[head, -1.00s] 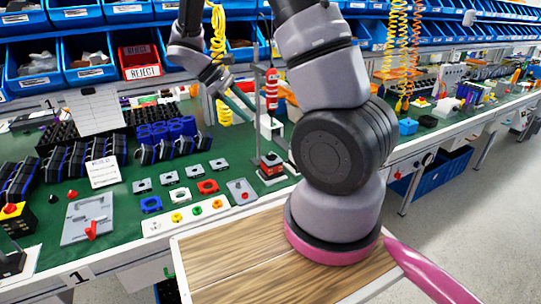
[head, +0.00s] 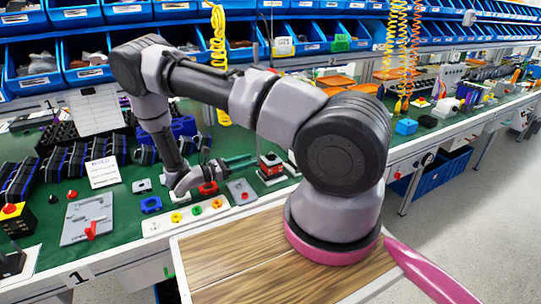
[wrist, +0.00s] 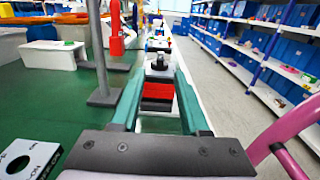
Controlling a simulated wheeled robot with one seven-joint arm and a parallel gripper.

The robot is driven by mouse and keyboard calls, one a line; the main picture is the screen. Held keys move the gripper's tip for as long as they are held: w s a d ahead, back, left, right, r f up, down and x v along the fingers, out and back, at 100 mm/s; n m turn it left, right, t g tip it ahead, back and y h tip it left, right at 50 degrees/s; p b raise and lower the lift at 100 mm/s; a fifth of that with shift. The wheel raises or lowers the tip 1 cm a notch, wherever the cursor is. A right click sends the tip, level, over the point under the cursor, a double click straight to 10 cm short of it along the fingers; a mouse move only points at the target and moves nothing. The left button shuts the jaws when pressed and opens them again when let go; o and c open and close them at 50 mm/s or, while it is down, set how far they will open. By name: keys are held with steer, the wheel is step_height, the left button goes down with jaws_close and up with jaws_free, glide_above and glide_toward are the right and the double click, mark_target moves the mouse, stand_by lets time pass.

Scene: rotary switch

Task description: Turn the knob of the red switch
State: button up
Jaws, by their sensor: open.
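The red switch (head: 270,168) is a small red and black block near the front right edge of the green bench. In the wrist view the red switch (wrist: 158,92) lies straight ahead, with a dark knob (wrist: 158,63) on a light top. My gripper (head: 252,161) is low over the bench just left of the switch, its teal fingers pointing right toward it. In the wrist view my gripper (wrist: 159,70) is open, one finger showing on each side of the switch. I cannot tell whether the fingertips reach past the knob or touch it.
A grey plate (head: 241,190) and a white panel with coloured buttons (head: 185,216) lie near my gripper. Blue bins (head: 92,65) line the back. The aisle on the right is clear.

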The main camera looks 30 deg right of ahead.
mark_target(266, 156)
steer(key=d, duration=0.9)
steer(key=shift+w+d, duration=0.2)
steer(key=shift+d, duration=0.1)
jaws_close()
